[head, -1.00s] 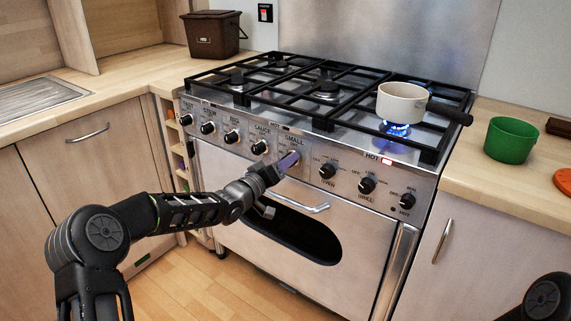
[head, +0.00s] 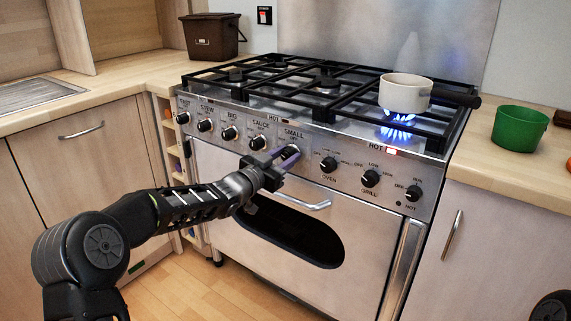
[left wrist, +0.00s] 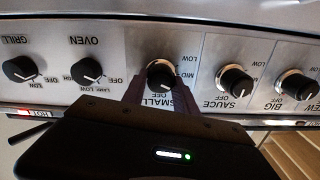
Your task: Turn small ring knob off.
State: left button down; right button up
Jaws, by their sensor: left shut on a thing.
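The small ring knob (left wrist: 161,72), black with a metal collar, is on the cooker's front panel, above the word SMALL in the upside-down left wrist view. In the head view the knob (head: 293,151) is largely hidden by my fingers. My left gripper (head: 286,157) reaches it from the front left and is shut on it, with one finger at either side in the left wrist view. A blue flame (head: 396,132) burns on the front right ring under a cream pan (head: 404,93). My right gripper is out of view.
The sauce knob (head: 258,143) is left of the held knob and the oven knob (head: 328,165) is right of it. The oven door handle (head: 305,204) juts out below. A green bowl (head: 519,128) stands on the right worktop.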

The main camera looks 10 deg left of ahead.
pick_arm(q)
jog(key=m+b, duration=0.1)
jog(key=m, duration=0.1)
jog(key=m+b, duration=0.2)
jog(key=m, duration=0.1)
jog(key=shift+d+f+m, duration=0.1)
jog(key=shift+f+m, duration=0.15)
jog(key=shift+m, duration=0.05)
jog(key=m+b, duration=0.3)
jog(key=m, duration=0.1)
jog(key=shift+f, duration=0.1)
jog(key=shift+s+m+b, duration=0.1)
jog(key=shift+m+b, duration=0.9)
jog(key=shift+m, duration=0.8)
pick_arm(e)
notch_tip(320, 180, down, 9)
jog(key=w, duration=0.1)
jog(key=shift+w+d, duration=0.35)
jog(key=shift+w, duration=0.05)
pick_arm(q)
jog(key=c, duration=1)
grip_release()
jog(key=shift+o, duration=0.2)
jog(key=shift+s+r, duration=0.1)
jog(key=shift+r, duration=0.1)
